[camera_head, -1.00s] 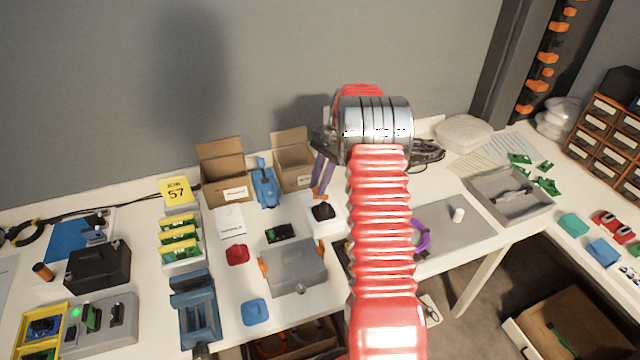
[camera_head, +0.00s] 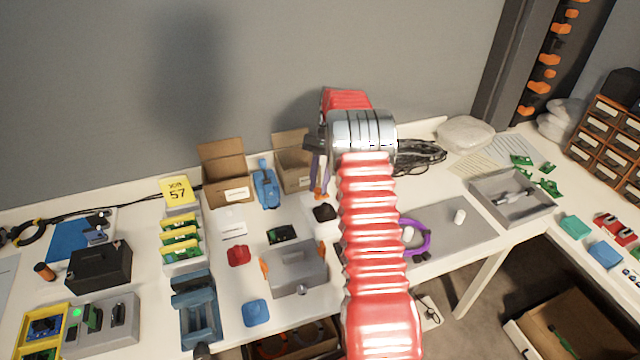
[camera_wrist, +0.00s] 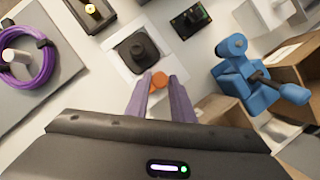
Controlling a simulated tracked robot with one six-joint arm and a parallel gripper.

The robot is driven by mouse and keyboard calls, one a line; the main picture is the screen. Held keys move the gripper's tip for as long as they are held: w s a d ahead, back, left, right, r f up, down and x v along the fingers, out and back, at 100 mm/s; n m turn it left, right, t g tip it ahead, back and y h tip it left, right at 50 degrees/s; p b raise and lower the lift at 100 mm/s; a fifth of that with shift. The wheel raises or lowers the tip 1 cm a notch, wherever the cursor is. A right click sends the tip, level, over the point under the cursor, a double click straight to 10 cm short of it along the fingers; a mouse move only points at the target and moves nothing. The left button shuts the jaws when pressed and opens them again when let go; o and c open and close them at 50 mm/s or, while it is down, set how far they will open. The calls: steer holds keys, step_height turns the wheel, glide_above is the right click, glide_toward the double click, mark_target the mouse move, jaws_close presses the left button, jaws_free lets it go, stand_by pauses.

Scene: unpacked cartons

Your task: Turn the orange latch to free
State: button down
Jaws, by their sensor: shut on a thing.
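My gripper (camera_wrist: 165,82) has two purple fingers, shut on a small orange piece (camera_wrist: 159,80) at their tips. In the head view the purple fingers (camera_head: 320,180) hang left of my red arm, with orange at their lower end. They are above the white plate (camera_wrist: 113,62) with a black device (camera_wrist: 132,50) on it; I cannot tell whether the orange piece touches anything. My arm is close to the case's right side.
A blue clamp-like tool (camera_wrist: 245,80) and open cartons (camera_head: 224,168) stand close behind the fingers. A purple cable coil (camera_head: 425,238) lies on a grey mat (camera_head: 465,232).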

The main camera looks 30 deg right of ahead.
steer(key=c, duration=1.5)
jaws_free()
steer(key=shift+c, duration=0.2)
steer(key=v, duration=1.3)
steer(key=shift+r, duration=0.35)
steer(key=shift+w, duration=0.1)
